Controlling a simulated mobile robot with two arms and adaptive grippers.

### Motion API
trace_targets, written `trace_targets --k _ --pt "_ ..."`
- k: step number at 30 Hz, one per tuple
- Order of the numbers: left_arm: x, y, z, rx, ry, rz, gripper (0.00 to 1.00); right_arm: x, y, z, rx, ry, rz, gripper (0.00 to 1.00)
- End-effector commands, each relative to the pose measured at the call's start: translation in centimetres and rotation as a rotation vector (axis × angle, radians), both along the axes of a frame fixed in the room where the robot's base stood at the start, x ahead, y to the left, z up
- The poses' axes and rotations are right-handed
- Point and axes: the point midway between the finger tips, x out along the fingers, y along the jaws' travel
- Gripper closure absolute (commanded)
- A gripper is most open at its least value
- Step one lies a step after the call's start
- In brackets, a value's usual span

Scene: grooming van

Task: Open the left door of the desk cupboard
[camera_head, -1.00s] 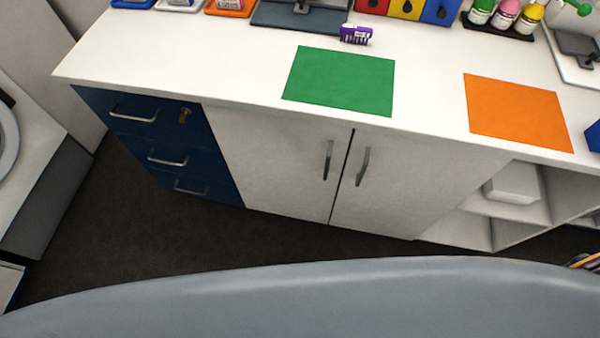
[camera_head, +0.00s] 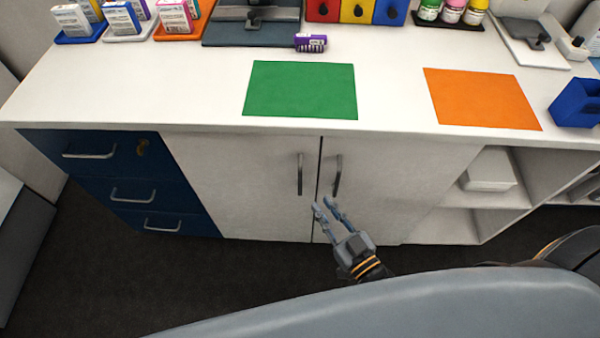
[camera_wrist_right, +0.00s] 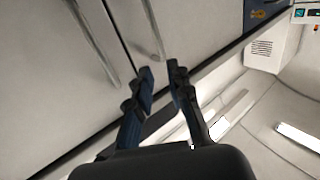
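The desk cupboard has two light grey doors, both closed. The left door (camera_head: 245,185) carries a vertical metal handle (camera_head: 300,174) near the middle seam. The right door (camera_head: 390,190) has its own handle (camera_head: 337,175) just across the seam. My right gripper (camera_head: 324,204) is in front of the doors, just below the handles, with its fingers apart and nothing between them. In the right wrist view the open fingers (camera_wrist_right: 161,75) point at the doors, and a handle (camera_wrist_right: 153,30) shows just beyond the fingertips, apart from them. My left gripper is not in view.
A blue drawer unit (camera_head: 125,185) stands left of the doors, and open shelves (camera_head: 490,190) are on the right. The worktop (camera_head: 200,85) above holds a green mat (camera_head: 301,90), an orange mat (camera_head: 482,98) and a purple clip-like item (camera_head: 311,43). Dark floor is clear below.

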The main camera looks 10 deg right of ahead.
Motion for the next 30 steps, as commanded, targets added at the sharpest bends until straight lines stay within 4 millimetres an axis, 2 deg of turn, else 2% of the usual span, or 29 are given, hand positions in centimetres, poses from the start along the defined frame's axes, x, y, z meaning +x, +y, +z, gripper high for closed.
trace_targets --k 9,15,21,29,30 --pt "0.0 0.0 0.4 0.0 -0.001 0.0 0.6 6.7 2.0 0.1 0.0 -0.003 0.0 0.81" --pt "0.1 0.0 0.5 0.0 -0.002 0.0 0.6 9.7 2.8 0.0 0.0 0.0 0.0 0.81" --pt "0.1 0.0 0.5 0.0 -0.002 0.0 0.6 10.9 3.2 0.0 0.0 0.001 0.0 0.81" --pt "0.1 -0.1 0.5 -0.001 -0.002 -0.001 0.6 11.0 3.2 0.0 0.0 0.001 0.0 0.81" --pt "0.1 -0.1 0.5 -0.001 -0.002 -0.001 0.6 11.0 3.2 0.0 0.0 0.001 0.0 0.85"
